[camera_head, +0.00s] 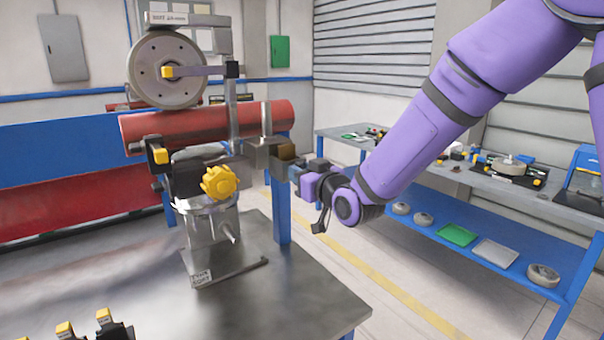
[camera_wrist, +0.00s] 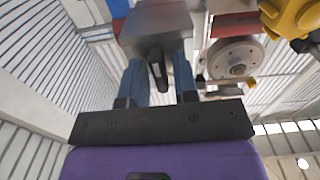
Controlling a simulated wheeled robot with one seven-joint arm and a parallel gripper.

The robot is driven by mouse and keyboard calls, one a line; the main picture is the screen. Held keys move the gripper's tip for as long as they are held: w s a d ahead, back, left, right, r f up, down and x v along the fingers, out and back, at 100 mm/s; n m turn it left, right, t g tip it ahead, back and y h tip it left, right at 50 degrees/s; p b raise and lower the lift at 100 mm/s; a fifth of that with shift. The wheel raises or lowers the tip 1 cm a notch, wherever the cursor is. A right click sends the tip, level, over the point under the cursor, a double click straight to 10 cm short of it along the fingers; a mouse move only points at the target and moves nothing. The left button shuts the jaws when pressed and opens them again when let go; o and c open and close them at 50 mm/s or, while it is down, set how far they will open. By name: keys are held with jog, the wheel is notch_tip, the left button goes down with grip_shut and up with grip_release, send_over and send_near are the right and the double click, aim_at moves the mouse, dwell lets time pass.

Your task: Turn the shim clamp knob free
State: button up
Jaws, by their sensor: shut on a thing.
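The test stand (camera_head: 222,262) on the metal table carries a yellow lobed knob (camera_head: 219,181) at its front; a yellow knob also shows at the top right of the wrist view (camera_wrist: 292,18). My gripper (camera_head: 294,170) is to the right of that knob and apart from it, at the brownish block (camera_head: 283,152) on the stand's right side. In the wrist view its two blue fingers (camera_wrist: 160,72) are shut on a small dark stem (camera_wrist: 156,78) under a grey block (camera_wrist: 156,22). I cannot tell whether this stem belongs to the shim clamp knob.
A grey wheel (camera_head: 167,70) and a red pipe (camera_head: 190,122) sit above the yellow knob. Yellow-topped black pieces (camera_head: 100,326) stand at the table's near left. A blue shelf (camera_head: 400,232) with discs and trays is at right. Floor shows between table and shelf.

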jog(key=shift+f, duration=0.1)
jog(key=o, duration=0.6)
jog(key=shift+o, duration=0.2)
jog(key=shift+d, duration=0.1)
jog(key=v, duration=1)
jog(key=shift+s+d, duration=0.2)
jog(key=shift+s, duration=0.15)
